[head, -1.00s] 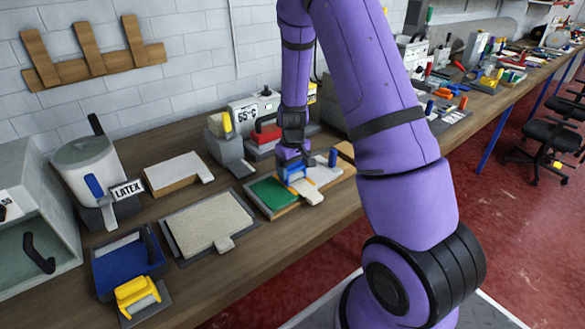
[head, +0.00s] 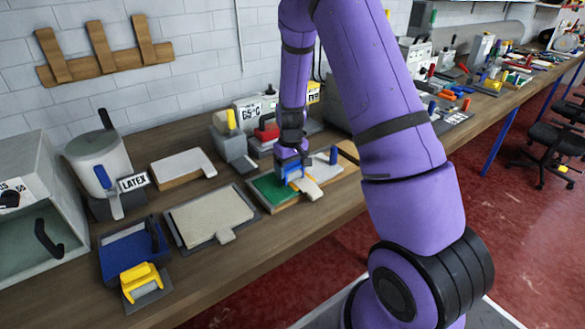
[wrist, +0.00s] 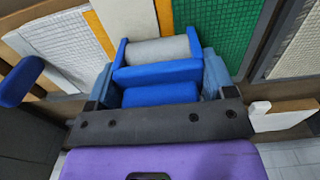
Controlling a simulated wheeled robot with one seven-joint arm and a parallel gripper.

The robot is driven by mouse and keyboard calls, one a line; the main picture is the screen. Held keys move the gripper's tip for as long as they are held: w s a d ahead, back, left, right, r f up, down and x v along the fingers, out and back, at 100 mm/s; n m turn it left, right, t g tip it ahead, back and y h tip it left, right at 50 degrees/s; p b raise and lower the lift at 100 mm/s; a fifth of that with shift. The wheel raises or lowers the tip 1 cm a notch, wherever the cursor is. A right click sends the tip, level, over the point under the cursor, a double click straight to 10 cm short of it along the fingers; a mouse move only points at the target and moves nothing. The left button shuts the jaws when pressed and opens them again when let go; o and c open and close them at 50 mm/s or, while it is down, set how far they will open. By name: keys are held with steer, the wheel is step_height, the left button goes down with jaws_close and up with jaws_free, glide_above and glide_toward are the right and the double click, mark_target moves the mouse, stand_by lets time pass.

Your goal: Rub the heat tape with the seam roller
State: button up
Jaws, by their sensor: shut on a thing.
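The seam roller, a blue frame (wrist: 155,73) with a grey cylinder (wrist: 158,50), is held in my gripper (wrist: 158,92). My gripper is shut on it, with a finger at each side of the blue frame. The heat tape (wrist: 128,22) is a beige strip with orange edges, between a green grid panel (wrist: 222,30) and a white grid panel (wrist: 62,45). The roller is over the strip, partly toward its green side; I cannot tell if it touches. In the head view the roller (head: 293,173) is low over the board, and a pale tab (head: 312,190) sticks out in front.
A blue upright handle (head: 333,155) stands on the white side of the board. A beige mat on a tray (head: 258,211) lies to the left. A yellow-handled tool (head: 140,279) and a blue tray (head: 113,262) are farther left. A grey block (head: 230,145) stands behind.

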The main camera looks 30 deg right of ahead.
steer(key=shift+s+r, duration=0.2)
steer(key=shift+s, duration=0.05)
steer(key=shift+w+r, duration=0.1)
steer(key=shift+r, duration=3.75)
